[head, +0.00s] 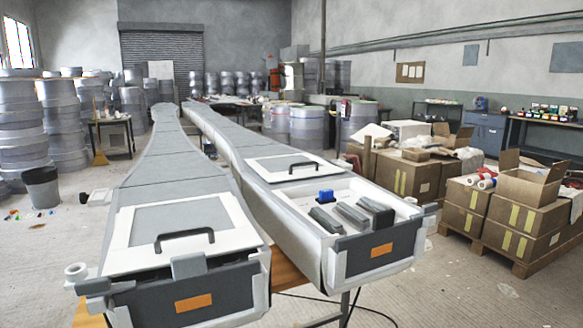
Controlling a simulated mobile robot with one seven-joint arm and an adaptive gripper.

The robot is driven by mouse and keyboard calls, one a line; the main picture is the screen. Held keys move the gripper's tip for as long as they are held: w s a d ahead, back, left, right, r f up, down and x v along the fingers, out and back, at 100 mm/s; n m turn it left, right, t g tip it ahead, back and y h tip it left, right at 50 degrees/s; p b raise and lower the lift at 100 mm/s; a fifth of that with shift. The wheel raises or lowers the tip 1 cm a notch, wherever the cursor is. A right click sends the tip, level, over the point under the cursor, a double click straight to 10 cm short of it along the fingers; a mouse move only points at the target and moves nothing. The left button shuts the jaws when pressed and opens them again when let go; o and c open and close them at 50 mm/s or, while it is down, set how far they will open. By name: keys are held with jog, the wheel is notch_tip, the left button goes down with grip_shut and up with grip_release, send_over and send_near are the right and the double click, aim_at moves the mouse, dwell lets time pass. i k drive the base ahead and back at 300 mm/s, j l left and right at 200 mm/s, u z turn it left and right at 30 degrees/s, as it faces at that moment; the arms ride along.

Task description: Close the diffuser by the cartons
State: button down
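Two long grey mould-like bodies stand side by side, each with a white box-like front end. The right one, nearer the cartons, I take as the diffuser (330,268). Its white panel with a black handle (285,166) sits toward the back, leaving the front compartment open. Inside lie several dark grey blocks (350,215) and a small blue object (326,196). The left body's white panel (180,215), also with a black handle, covers most of its top; a dark strip shows at its front edge. My gripper is not in view.
Cardboard cartons (505,215) stand on a pallet at the right, with more cartons (400,175) behind. A grey bin (42,188) and stacked drums (20,125) are at the left. A cable lies on the floor in front. Floor at the front right is mostly clear.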

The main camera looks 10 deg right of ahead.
aim_at(278, 169)
jog(key=i+l+z, duration=0.1)
jog(key=l, duration=0.35)
jog(key=i+l, duration=0.2)
jog(key=l, duration=0.25)
jog(key=i+l+z, duration=0.15)
jog(key=l, duration=0.3)
jog(key=i+l+z, duration=0.1)
jog(key=l, duration=0.3)
jog(key=i+l+z, duration=0.1)
jog(key=i+l, duration=0.15)
jog(key=l, duration=0.15)
jog(key=i+l, duration=0.2)
jog(key=l, duration=0.2)
jog(key=i+j, duration=0.75)
jog(key=i+l+z, duration=0.05)
jog(key=i, duration=0.05)
